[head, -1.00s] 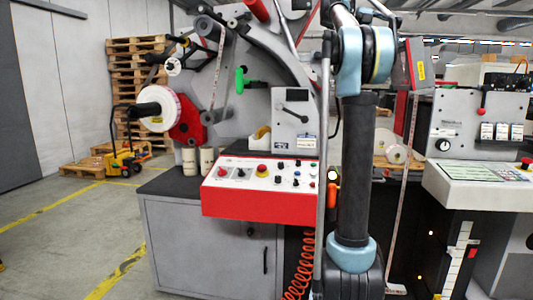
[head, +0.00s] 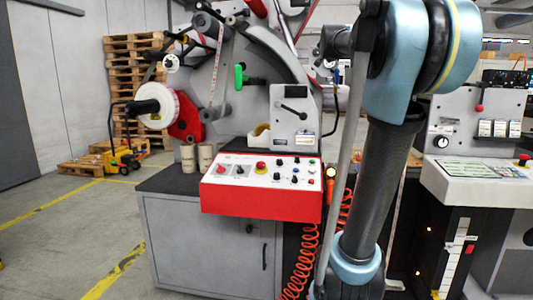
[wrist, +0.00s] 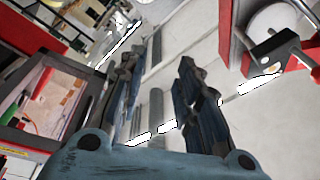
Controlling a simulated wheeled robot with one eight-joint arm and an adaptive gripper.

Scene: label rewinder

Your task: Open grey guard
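A grey curved bar (head: 272,52) arches over the upper part of the rewinder in the head view. It may be the grey guard, but I cannot tell for sure. A grey box with a black lever (head: 292,108) stands below it, above the red and white control panel (head: 262,176). In the wrist view my gripper (wrist: 157,62) has its two dark fingers apart, with nothing between them. It touches nothing that I can see. In the head view I cannot make out the fingers, and my arm covers part of the scene right of the rewinder.
A white roll on a red arm (head: 155,106) juts out at the left. A second machine (head: 478,125) stands at the right. An orange coiled hose (head: 302,262) hangs beside the grey cabinet (head: 208,245).

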